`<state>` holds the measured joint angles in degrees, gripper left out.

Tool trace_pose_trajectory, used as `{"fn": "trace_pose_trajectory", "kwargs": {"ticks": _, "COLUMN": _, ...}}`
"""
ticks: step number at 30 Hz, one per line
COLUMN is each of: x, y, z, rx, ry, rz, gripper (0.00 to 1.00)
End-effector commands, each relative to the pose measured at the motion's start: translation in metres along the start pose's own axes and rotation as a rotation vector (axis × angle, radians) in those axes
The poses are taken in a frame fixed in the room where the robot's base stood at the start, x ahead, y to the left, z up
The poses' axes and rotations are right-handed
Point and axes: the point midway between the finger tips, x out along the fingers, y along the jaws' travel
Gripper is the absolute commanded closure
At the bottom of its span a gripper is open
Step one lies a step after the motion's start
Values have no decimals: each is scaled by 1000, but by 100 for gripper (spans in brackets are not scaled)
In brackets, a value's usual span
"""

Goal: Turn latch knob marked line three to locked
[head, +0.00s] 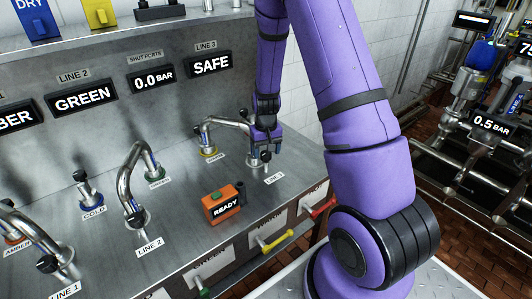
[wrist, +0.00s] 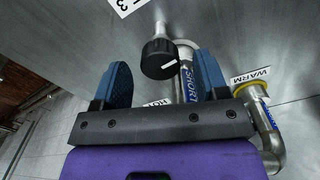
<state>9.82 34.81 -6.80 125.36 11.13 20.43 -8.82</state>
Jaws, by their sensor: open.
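The line three latch knob (wrist: 158,62) is a round black knob with a white pointer mark, on a metal fitting at the end of a bent pipe. The wrist view shows it between the two blue finger pads of my gripper (wrist: 162,72), with a gap on each side. The gripper is open and holds nothing. In the head view, my gripper (head: 264,143) is over the LINE 3 station and partly covers the knob there. The LINE 3 label (head: 274,178) lies just in front of it. I cannot read a locked mark.
A bent pipe (head: 232,122) runs left from the station to a WARM port, also in the wrist view (wrist: 271,130). An orange READY box (head: 223,204) stands front left. LINE 2's pipe (head: 127,178) is farther left. The display over line three (head: 211,64) reads SAFE.

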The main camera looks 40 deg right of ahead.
Motion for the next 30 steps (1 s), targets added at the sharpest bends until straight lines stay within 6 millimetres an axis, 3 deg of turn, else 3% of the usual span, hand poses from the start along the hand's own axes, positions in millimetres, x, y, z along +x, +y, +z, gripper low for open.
{"fn": "trace_pose_trajectory", "kwargs": {"ticks": 5, "x": 11, "y": 0, "z": 0, "rx": 0, "ry": 0, "rz": 0, "gripper": 33}}
{"fn": "trace_pose_trajectory", "kwargs": {"ticks": 14, "x": 12, "y": 0, "z": 0, "rx": 0, "ry": 1, "rz": 0, "gripper": 33}}
{"fn": "trace_pose_trajectory", "kwargs": {"ticks": 18, "x": 12, "y": 0, "z": 0, "rx": 0, "ry": 1, "rz": 0, "gripper": 65}}
{"fn": "trace_pose_trajectory", "kwargs": {"ticks": 21, "x": 12, "y": 0, "z": 0, "rx": 0, "ry": 1, "rz": 0, "gripper": 82}}
{"fn": "trace_pose_trajectory", "kwargs": {"ticks": 30, "x": 12, "y": 0, "z": 0, "rx": 112, "ry": 1, "rz": 0, "gripper": 82}}
